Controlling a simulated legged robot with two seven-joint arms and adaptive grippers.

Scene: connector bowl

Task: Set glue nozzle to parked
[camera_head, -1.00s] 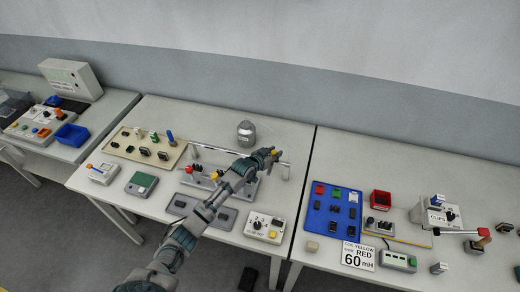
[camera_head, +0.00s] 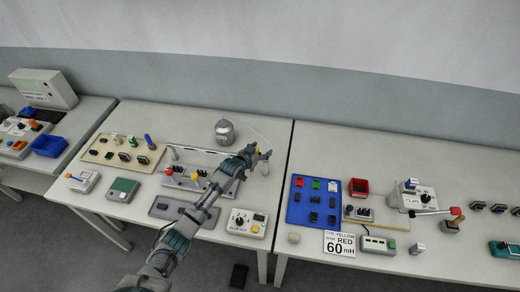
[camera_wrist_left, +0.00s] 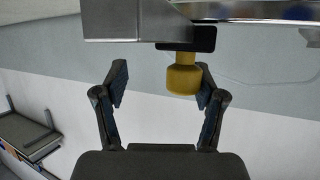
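The yellow glue nozzle (camera_wrist_left: 184,78) shows in the left wrist view. It hangs from a black bracket (camera_wrist_left: 188,40) under a grey beam (camera_wrist_left: 130,20). My left gripper (camera_wrist_left: 162,86) is open, with its two fingers spread. The nozzle appears between them, closer to the right finger; I cannot tell whether it touches. In the head view my left gripper (camera_head: 262,156) is over the back of the middle table, right of the grey pot (camera_head: 224,132), and hides much of the nozzle. My right gripper is not in view.
A glue control box (camera_head: 247,223) stands at the table's front right. A grey fixture (camera_head: 188,180) with red and yellow parts is under my arm. A blue mat (camera_head: 294,217) and a red bin (camera_head: 358,187) are on the right table. A beige board (camera_head: 100,148) lies left.

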